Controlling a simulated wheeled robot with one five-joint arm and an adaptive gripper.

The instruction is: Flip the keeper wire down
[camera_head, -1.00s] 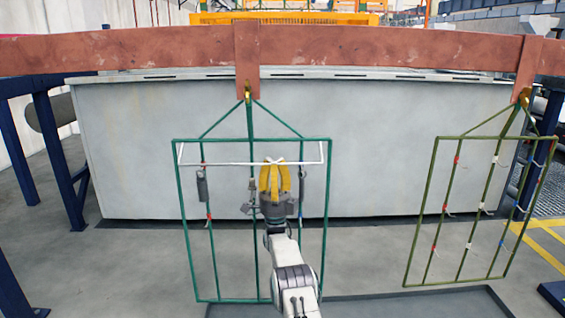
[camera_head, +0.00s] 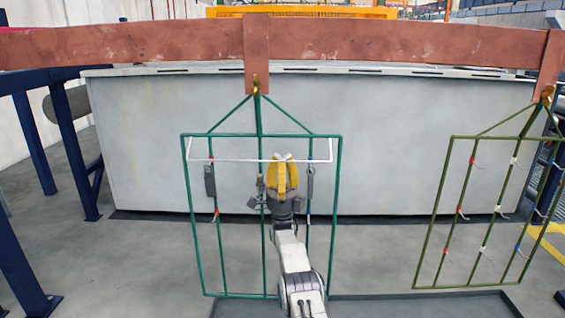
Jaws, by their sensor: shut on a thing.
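A green rack (camera_head: 338,220) hangs by its hook from a copper-coloured bar. The white keeper wire (camera_head: 225,160) runs level across the rack just below its top bar. Its short ends rise to the top corners of the rack. My gripper (camera_head: 284,158) is at the wire right of its middle. Its yellow fingers are shut on the wire, with pale tips at its height. The fingers hide the part of the wire between them. Dark grey parts (camera_head: 210,180) hang on the rack's inner rods, one on each side of my gripper.
The copper bar (camera_head: 150,48) crosses the whole top. A second, olive rack (camera_head: 447,200) hangs at the right, with red, white and blue clips. A large grey tank (camera_head: 400,140) stands behind. Blue posts (camera_head: 65,140) stand at the left.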

